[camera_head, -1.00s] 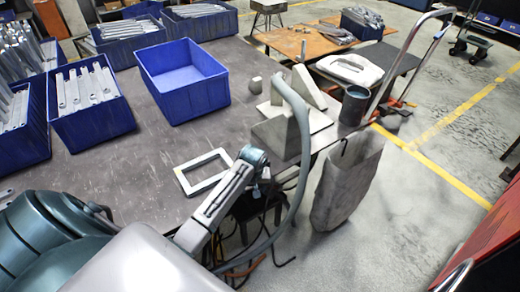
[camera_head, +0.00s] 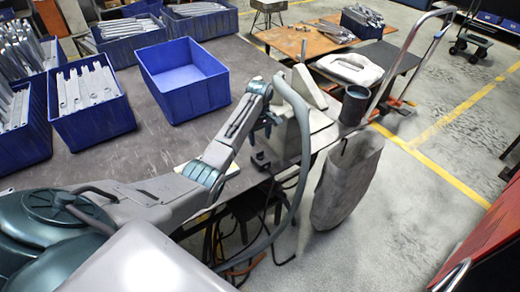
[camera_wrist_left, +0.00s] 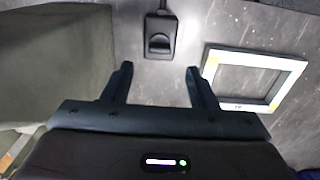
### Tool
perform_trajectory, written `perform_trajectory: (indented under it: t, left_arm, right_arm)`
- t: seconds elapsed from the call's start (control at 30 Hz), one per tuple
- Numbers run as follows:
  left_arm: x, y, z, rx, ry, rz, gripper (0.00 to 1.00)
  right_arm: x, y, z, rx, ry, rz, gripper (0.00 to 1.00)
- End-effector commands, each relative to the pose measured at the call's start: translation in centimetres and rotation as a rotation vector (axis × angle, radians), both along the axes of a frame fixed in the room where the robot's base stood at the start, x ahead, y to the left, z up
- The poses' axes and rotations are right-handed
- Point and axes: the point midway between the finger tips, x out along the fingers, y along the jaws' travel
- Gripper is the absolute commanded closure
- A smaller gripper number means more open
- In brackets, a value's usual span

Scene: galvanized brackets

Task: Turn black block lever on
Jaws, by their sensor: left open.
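The black block (camera_wrist_left: 160,36) lies on the dark table top, at the top middle of the left wrist view. A raised lever shows on its face, and a cable runs off its far end. My left gripper (camera_wrist_left: 157,72) is open and empty, its two fingertips apart and pointing at the block with a gap before it. In the head view my left gripper (camera_head: 262,162) hangs near the table's edge, beside the grey metal brackets. My right gripper is not in view.
A pale rectangular frame (camera_wrist_left: 254,78) lies right of the block in the left wrist view. A large grey bracket (camera_wrist_left: 55,60) stands at the left. An empty blue bin (camera_head: 183,82) stands farther back. A grey bag (camera_head: 345,182) hangs off the table's edge.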

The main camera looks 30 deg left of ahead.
Motion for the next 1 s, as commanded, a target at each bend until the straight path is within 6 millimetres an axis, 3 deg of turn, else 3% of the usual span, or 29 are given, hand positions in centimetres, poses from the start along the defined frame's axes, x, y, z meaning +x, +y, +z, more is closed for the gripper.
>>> perform_trajectory:
  t: [0.33,0.5,0.77,0.87,1.0]
  left_arm:
    - [0.0,0.0,-6.0,-0.001,0.001,-0.001,0.47]
    - [0.0,0.0,-7.2,0.000,-0.001,-0.002,0.47]
    - [0.0,0.0,-7.3,0.001,-0.001,-0.002,0.47]
    - [0.0,0.0,-7.3,0.001,-0.001,-0.002,0.61]
    - [0.0,0.0,-7.3,0.001,-0.001,-0.002,0.89]
  right_arm:
    - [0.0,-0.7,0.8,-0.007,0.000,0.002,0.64]
    - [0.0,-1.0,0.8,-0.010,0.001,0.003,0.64]
    - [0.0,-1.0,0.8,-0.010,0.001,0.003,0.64]
    - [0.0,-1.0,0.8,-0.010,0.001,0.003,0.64]
    - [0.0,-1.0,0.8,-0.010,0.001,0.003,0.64]
